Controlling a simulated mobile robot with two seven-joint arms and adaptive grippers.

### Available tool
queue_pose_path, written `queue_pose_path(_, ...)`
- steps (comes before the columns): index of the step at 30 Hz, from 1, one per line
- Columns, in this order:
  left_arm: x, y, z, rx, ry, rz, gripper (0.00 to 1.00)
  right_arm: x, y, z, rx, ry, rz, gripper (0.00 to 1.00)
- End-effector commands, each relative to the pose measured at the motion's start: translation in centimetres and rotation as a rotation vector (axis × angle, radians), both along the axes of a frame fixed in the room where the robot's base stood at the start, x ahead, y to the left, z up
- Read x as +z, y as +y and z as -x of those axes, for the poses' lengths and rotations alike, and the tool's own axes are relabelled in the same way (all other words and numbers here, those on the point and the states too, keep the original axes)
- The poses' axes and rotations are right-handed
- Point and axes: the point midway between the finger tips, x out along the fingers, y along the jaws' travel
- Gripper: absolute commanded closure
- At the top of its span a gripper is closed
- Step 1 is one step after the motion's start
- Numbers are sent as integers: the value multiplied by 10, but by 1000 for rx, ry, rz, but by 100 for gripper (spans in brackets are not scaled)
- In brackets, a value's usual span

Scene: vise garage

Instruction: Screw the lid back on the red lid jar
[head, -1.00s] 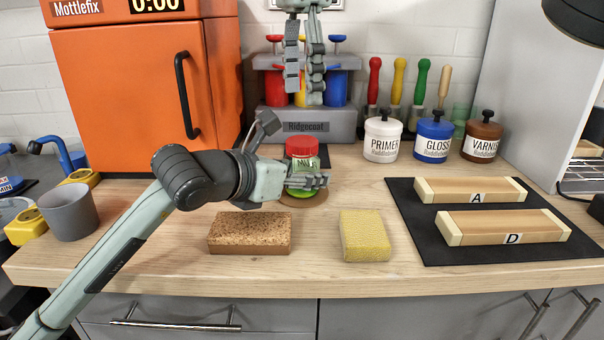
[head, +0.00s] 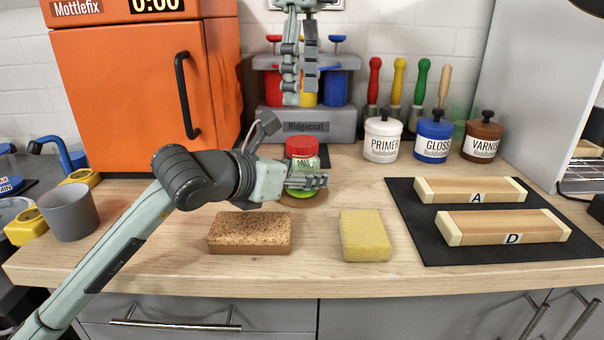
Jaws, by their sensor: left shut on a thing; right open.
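The red lid jar (head: 306,162) stands upright on a round brown mat (head: 318,200) in the middle of the counter. Its red lid (head: 302,147) sits on top of the jar; I cannot tell how tightly it is seated. Green shows low in the jar. My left gripper (head: 318,181) reaches in from the left and is shut on the jar's body, hiding part of it. My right gripper (head: 301,98) hangs fingers down above and behind the jar, open and empty, in front of the grey Ridgecoat rack.
A brown sponge block (head: 249,232) and a yellow sponge (head: 365,236) lie in front of the jar. Primer (head: 383,140), gloss and varnish pots stand to the right. A black mat (head: 440,246) with two wooden blocks lies at the right. A grey cup (head: 70,212) stands left.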

Motion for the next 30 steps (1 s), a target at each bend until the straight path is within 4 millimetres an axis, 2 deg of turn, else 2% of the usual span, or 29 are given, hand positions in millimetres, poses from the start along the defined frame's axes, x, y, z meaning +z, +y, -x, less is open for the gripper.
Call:
queue_pose_path(3, 0, 0, 0, 0, 1, -1, 100, 0, 0, 0, -46, -1, 0, 39)
queue_pose_path(14, 0, 0, 0, 0, 1, -1, 100, -4, 0, 0, -47, 0, 1, 39)
queue_pose_path(17, 0, 0, 0, 0, 1, -1, 100, -14, -1, 0, -47, 1, 3, 39)
queue_pose_path(24, 0, 0, 0, 0, 1, -1, 100, -52, -1, 0, -47, 3, 1, 39)
queue_pose_path(30, 0, 0, 0, 0, 1, -1, 100, -74, -1, 0, -47, 0, 1, 39)
